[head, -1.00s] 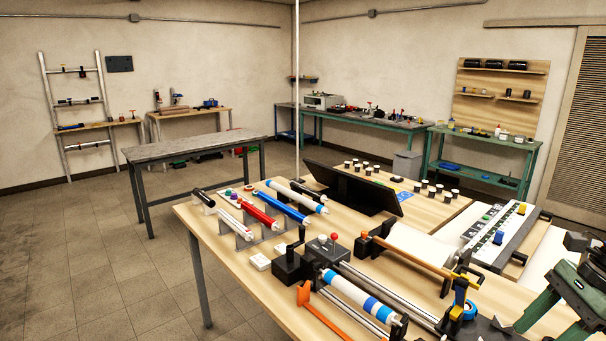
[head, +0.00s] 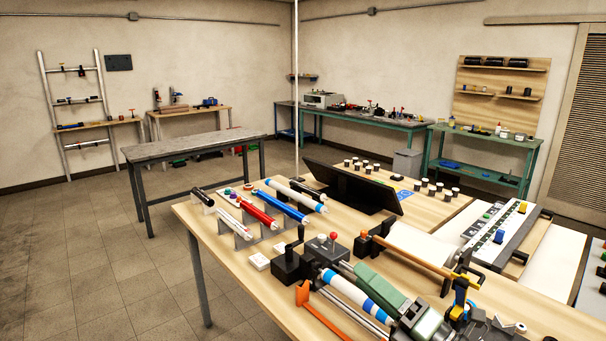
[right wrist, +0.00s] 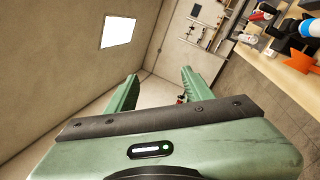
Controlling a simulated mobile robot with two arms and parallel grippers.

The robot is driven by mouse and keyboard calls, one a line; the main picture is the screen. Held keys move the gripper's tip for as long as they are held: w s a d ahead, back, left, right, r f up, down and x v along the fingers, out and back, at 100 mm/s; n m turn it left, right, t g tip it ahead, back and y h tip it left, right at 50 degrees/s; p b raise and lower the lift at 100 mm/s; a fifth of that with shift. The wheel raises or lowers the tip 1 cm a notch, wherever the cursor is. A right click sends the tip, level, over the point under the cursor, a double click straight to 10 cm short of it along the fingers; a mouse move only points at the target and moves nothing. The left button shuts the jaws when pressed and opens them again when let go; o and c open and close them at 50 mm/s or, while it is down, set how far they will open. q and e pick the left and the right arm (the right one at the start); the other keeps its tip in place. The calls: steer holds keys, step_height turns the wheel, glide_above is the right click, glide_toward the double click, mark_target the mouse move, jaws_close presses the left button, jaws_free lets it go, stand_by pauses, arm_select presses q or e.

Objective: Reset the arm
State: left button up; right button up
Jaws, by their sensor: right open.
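My right gripper (head: 366,273) is the green one in the head view. It comes in from the bottom edge, over the front machine, and points up and left. It covers part of the machine's rails. In the right wrist view its two green fingers (right wrist: 158,84) stand wide apart with nothing between them; bare wall and floor show behind the gap. A white tube with blue bands (head: 352,291) lies on the machine just left of the gripper; I cannot tell whether they touch. My left gripper is not in view.
Red, blue and white rolls (head: 258,215) lie on holders on the wooden table (head: 230,262). A black screen (head: 352,187) stands behind them. An orange lever (head: 303,294) and a wooden bar (head: 415,252) flank the gripper. The air above the table's left part is clear.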

steer(key=s+d+f+m+h, duration=0.3)
steer(key=d+f+m+h, duration=0.3)
steer(key=f+m, duration=0.4)
steer(key=s+d+f+m+h, duration=0.2)
steer(key=d+f+m+h, duration=0.2)
steer(key=f+m+h, duration=0.6)
steer(key=s+a+f+m+g+y, duration=0.1)
steer(key=s+f+m+g, duration=0.5)
steer(key=s, duration=0.6)
steer(key=s+f+m+g, duration=0.5)
steer(key=s+f+g, duration=0.1)
steer(key=s, duration=0.6)
step_height(320, 180, down, 31)
steer(key=g+b, duration=0.1)
steer(key=b, duration=0.5)
steer(key=s+d+f+g+b, duration=0.1)
steer(key=s+d+f+b, duration=0.2)
steer(key=s+f, duration=1.4)
step_height(320, 180, down, 4)
steer(key=shift+s+f+n+b, duration=0.1)
steer(key=shift+s+n+b, duration=0.2)
steer(key=shift+s+b, duration=0.15)
